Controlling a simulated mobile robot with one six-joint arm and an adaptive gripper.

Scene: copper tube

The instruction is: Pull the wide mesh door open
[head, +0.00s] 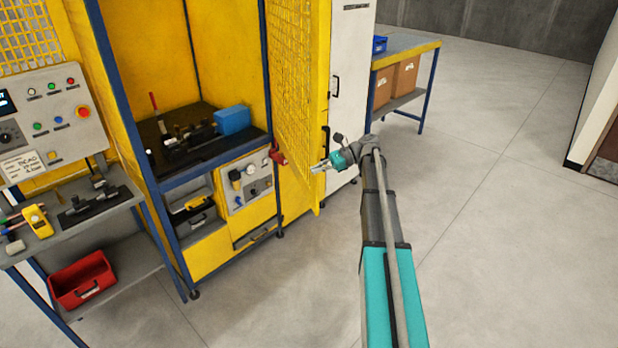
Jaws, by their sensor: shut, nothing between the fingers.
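The wide yellow mesh door (290,75) stands swung out from the right side of the yellow and blue enclosure, so the enclosure's front is open. A black handle (325,140) sits on the door near its outer edge. My gripper (317,168) is shut and empty, just below the handle and beside the door's outer edge in the picture. I cannot tell whether it touches the door. A small red part (277,155) shows near the enclosure's right front post.
A white cabinet (352,55) stands behind the door. A blue-legged bench (405,48) with cardboard boxes stands beyond it. A side table (110,195) with tools and a red bin (82,279) is at left. The floor at right is clear.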

